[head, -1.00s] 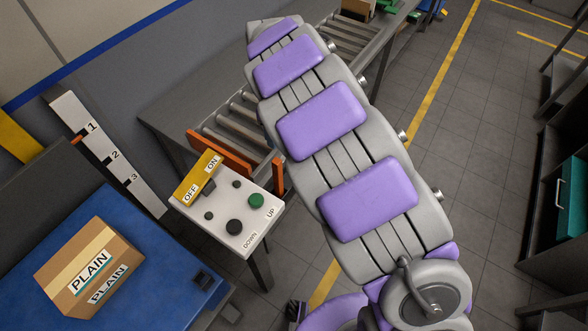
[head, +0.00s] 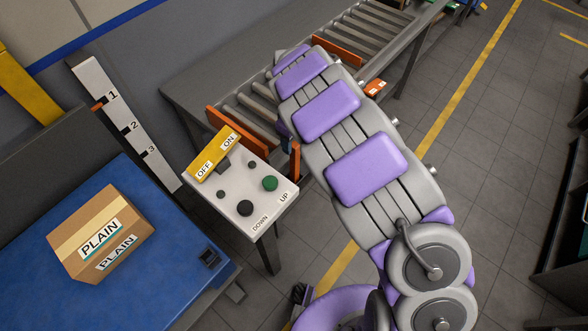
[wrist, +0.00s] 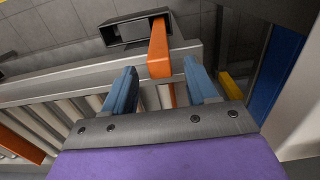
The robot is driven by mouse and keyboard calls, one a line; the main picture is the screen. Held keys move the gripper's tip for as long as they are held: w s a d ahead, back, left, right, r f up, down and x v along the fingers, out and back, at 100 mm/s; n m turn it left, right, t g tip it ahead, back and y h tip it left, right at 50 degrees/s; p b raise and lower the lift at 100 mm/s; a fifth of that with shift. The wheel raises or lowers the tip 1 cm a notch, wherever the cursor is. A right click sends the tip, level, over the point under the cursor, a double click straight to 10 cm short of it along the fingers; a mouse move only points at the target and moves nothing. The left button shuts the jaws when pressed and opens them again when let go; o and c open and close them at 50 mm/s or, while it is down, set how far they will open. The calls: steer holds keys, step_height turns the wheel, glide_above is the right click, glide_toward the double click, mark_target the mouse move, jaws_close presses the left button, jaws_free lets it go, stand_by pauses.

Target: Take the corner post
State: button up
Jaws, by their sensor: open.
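An orange upright post (head: 294,160), which I take to be the corner post, stands at the near end of the roller conveyor, just behind the control panel. In the wrist view an orange post (wrist: 160,50) appears ahead, between the lines of my two blue fingers. My gripper (wrist: 159,68) is open, with one finger on each side of the orange and a gap showing. I cannot tell whether the post lies fully between the fingertips or just beyond them. In the head view my arm hides most of the gripper; a little blue shows beside the post.
The control panel (head: 240,195) with a yellow OFF/ON flap stands close by. Orange plates (head: 236,134) edge the roller conveyor (head: 250,105). A carton marked PLAIN (head: 85,225) sits on the blue platform (head: 165,265). Open floor lies to the right.

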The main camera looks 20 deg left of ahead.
mark_target(295, 151)
step_height(295, 151, down, 6)
steer(key=shift+d+r+b, duration=0.15)
steer(key=shift+b, duration=0.65)
steer(key=shift+r, duration=0.1)
jaws_close()
